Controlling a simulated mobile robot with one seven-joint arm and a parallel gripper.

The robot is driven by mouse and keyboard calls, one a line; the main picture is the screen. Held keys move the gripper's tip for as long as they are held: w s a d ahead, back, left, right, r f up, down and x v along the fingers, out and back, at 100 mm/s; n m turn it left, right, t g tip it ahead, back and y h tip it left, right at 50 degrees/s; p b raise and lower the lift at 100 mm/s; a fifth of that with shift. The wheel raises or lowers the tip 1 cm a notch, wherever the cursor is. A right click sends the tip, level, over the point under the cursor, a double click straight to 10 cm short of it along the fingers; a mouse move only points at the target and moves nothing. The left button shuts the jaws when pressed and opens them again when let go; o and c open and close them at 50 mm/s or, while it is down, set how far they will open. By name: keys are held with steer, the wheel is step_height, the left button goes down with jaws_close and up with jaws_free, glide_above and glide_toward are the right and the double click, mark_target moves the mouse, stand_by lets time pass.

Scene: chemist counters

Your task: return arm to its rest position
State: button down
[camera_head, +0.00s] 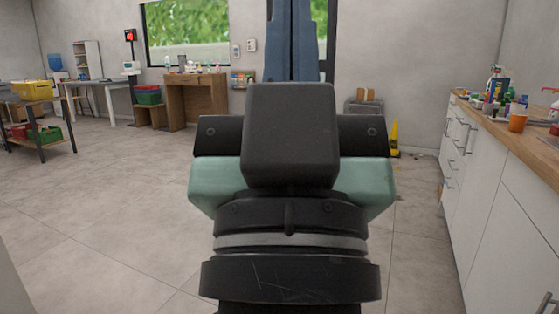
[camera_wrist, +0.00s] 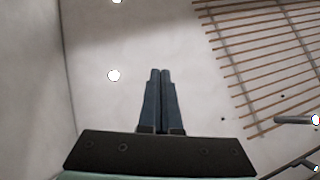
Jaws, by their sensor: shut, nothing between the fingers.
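My gripper (camera_wrist: 161,74) shows in the wrist view with its two dark fingers together and nothing between them. It points up toward a pale surface with round lights, which looks like the ceiling. In the head view my wrist and the back of the gripper body fill the middle of the picture, raised in front of the camera.
A white counter (camera_head: 480,190) with a wooden top runs along the right and bears bottles and an orange cup (camera_head: 517,122). A wooden desk (camera_head: 197,98) and a table with a yellow bin (camera_head: 33,89) stand at the back left. The floor (camera_head: 110,200) at left is clear.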

step_height(320, 180, up, 39)
steer(key=s+a+y+p, duration=0.1)
steer(key=p, duration=3.6)
steer(key=shift+p, duration=0.4)
